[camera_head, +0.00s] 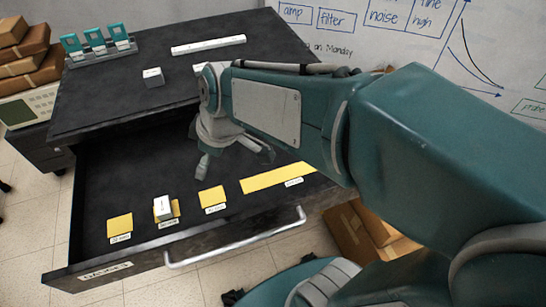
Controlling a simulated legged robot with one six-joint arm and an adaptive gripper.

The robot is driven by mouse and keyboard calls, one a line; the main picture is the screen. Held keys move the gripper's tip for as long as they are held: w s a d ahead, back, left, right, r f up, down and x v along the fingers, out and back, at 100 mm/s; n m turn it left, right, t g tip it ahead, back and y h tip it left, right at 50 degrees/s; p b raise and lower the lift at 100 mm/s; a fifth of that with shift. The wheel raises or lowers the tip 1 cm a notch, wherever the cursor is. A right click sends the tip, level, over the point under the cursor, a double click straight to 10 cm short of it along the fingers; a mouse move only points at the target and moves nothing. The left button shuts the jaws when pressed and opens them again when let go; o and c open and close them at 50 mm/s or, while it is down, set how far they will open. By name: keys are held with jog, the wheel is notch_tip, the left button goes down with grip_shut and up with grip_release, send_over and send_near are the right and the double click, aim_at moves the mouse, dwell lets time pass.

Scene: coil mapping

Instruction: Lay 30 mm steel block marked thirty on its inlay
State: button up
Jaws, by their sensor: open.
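My gripper (235,162) hangs open over the back of the open drawer, its fingers apart with nothing seen between them. A small pale steel block (163,208) stands on the second yellow inlay (176,207) from the left, below and left of my gripper. Another small block (153,78) lies on the desk top, and a further pale piece (198,68) there is partly hidden by my arm. A yellow inlay (120,225) at the far left and one in the middle (212,196) are bare. The marks on the blocks are too small to read.
A long pale bar (208,45) lies at the back of the desk top (110,85). A teal rack (98,48) stands at the back left. A long yellow inlay (275,178) is at the drawer's right. The drawer's front wall (140,257) carries a handle (235,245).

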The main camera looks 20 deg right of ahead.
jog(key=s+d+r+m+t+h, duration=0.3)
jog(key=s+d+m, duration=0.6)
jog(key=d+m, duration=0.1)
jog(key=shift+r, duration=0.35)
